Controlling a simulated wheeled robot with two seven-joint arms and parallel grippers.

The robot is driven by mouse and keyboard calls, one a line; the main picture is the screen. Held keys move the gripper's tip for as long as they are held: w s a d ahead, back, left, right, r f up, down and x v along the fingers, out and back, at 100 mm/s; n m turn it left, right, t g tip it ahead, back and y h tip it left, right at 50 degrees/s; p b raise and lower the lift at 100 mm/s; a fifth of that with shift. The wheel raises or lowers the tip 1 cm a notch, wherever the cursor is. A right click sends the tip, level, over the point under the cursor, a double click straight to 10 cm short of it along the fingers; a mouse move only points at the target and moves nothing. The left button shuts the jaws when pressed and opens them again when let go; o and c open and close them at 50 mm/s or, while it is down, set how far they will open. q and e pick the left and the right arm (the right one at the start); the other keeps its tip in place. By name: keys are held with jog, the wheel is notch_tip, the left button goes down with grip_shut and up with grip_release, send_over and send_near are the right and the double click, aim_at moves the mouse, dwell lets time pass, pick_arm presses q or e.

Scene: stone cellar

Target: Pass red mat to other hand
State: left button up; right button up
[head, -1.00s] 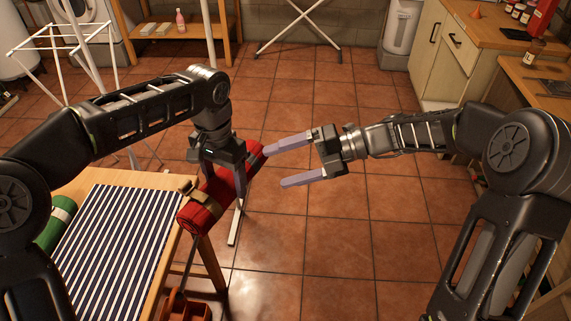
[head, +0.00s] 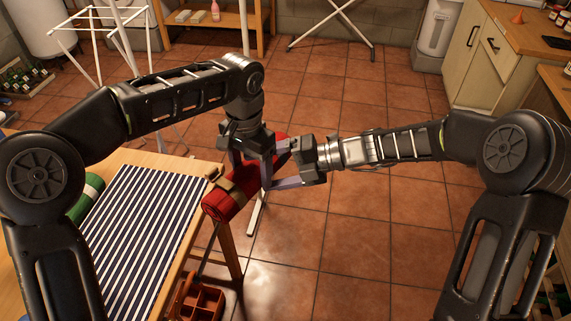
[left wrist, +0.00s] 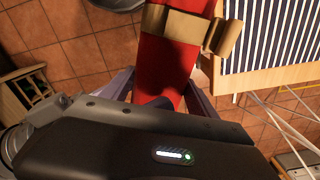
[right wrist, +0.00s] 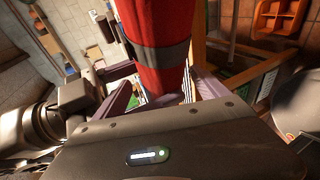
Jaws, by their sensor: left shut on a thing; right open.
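The red mat (head: 229,203) is a rolled red cylinder with a tan strap, held in the air past the right edge of the table. My left gripper (head: 253,178) is shut on it from above, around its middle. The mat also shows between the fingers in the left wrist view (left wrist: 165,65). My right gripper (head: 277,168) is open at the mat's far half, coming from the right. In the right wrist view the mat (right wrist: 155,70) stands between its spread fingers, with a dark band across it. Whether those fingers touch the mat is hard to tell.
A wooden table (head: 150,160) with a striped cloth (head: 135,230) stands at left, a green roll (head: 88,197) on it. An orange-brown divided crate (head: 200,303) sits low beside the table. A white drying rack (head: 100,45) stands behind. The tiled floor at centre right is clear.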

jog(key=shift+w+a+f, duration=0.1)
jog(key=shift+a+f, duration=0.1)
jog(key=shift+a, duration=0.4)
jog(key=shift+c, duration=0.5)
grip_shut()
pick_arm(q)
jog(key=o, duration=2)
jog(key=shift+c, duration=0.2)
pick_arm(e)
jog(key=shift+r, duration=0.1)
pick_arm(q)
jog(key=shift+o, duration=0.3)
